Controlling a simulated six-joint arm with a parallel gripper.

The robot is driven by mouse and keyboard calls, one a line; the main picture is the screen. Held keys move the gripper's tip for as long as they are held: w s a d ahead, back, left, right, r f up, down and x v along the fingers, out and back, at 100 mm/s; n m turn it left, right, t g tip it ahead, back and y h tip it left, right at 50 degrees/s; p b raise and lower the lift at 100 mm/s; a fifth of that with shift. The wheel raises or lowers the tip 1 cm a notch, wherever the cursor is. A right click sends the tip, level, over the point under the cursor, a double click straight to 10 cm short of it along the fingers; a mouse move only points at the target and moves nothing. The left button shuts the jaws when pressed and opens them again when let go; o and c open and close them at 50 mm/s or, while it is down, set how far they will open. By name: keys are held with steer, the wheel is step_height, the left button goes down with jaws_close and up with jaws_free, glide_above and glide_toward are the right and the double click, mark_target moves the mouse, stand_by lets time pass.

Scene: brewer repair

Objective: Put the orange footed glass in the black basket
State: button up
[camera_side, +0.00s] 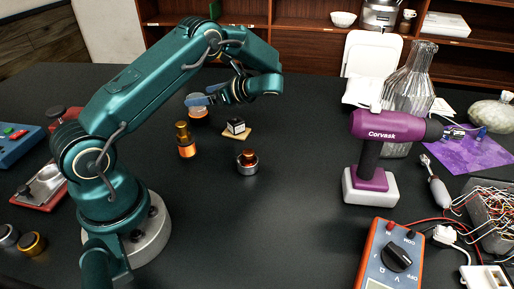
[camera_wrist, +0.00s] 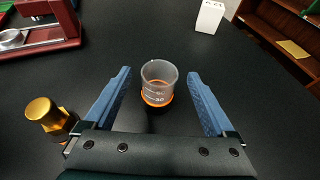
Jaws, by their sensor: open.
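The orange footed glass (camera_wrist: 158,84) is a small clear cup with an orange ring near its base, and it stands upright on the dark table. In the wrist view my gripper (camera_wrist: 159,72) is open, with one blue finger on each side of the glass and a gap on both sides. In the side view the glass (camera_side: 198,114) is partly hidden behind the blue fingers of my gripper (camera_side: 204,95). I cannot make out a black basket for certain in either view.
A gold-topped orange cylinder (camera_side: 185,140) stands near the glass. The purple drill (camera_side: 388,126) and multimeter (camera_side: 392,258) are to the right. The middle front table is clear.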

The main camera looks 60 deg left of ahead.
steer(key=s+d+r+n+t+h, duration=0.2)
steer(key=d+r+n+h, duration=0.15)
steer(key=d, duration=0.35)
steer(key=s+d+r+n+t+h, duration=0.2)
steer(key=d+r+t+h, duration=0.1)
steer(key=d+r, duration=0.3)
steer(key=s+d+n+t+h, duration=0.3)
steer(key=s+d+n, duration=0.1)
steer(key=d, duration=0.3)
steer(key=s+d+n+t+h, duration=0.2)
steer(key=s+d+n+h, duration=0.1)
steer(key=d, duration=0.3)
steer(key=shift+s+d+n+t, duration=0.4)
steer(key=shift+s+n, duration=0.1)
steer(key=shift+n, duration=0.05)
steer(key=shift+f, duration=0.1)
